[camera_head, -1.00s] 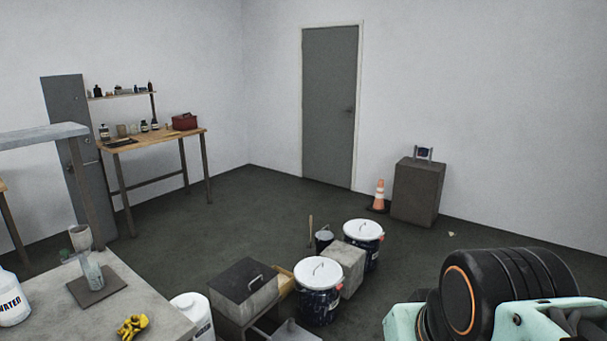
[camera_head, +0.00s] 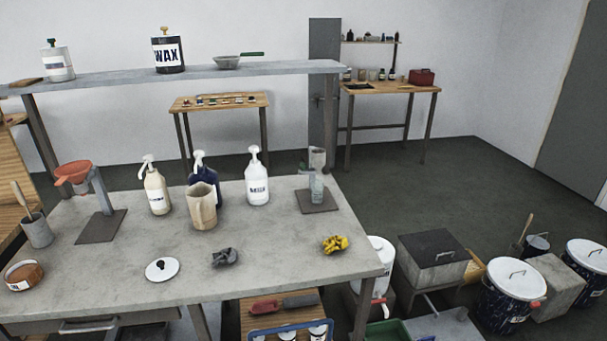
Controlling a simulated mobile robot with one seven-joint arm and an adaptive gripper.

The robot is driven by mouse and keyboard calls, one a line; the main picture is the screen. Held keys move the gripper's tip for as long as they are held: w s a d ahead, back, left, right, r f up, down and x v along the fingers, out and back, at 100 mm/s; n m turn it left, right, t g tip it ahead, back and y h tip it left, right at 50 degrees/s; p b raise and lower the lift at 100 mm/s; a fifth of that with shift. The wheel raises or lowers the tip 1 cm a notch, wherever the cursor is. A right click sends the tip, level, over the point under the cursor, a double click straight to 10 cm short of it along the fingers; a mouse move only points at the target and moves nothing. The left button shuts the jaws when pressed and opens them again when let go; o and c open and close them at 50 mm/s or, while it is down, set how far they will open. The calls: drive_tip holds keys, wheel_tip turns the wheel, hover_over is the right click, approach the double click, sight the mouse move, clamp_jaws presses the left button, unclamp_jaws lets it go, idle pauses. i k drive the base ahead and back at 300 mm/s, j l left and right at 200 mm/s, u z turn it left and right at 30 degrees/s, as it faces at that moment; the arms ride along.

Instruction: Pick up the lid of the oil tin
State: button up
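A round white lid with a black knob (camera_head: 161,269) lies flat on the grey bench, near its front edge. I cannot tell from its markings whether it belongs to the oil tin. A black tin labelled WAX (camera_head: 168,54) and a white tin (camera_head: 58,64) stand on the raised shelf, each with a knob on top. No label reading oil is legible. My gripper is not in view.
The grey bench (camera_head: 100,285) also holds pump bottles (camera_head: 257,182), a beige jug (camera_head: 202,207), a funnel stand (camera_head: 103,206), a grey rag (camera_head: 225,258) and a yellow cloth (camera_head: 334,244). Lidded drums (camera_head: 511,292) stand on the floor at right.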

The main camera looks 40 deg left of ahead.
sight(162, 269)
drive_tip(key=u, duration=0.85)
drive_tip(key=l+u, duration=0.1)
drive_tip(key=u, duration=1.25)
drive_tip(key=k+u, duration=0.1)
drive_tip(key=u, duration=0.75)
drive_tip(key=z, duration=0.9)
drive_tip(key=i+j+z, duration=0.2)
drive_tip(key=z, duration=0.15)
drive_tip(key=i+j+z, duration=0.5)
drive_tip(key=j, duration=0.2)
drive_tip(key=i+j+z, duration=0.15)
drive_tip(key=j, duration=0.2)
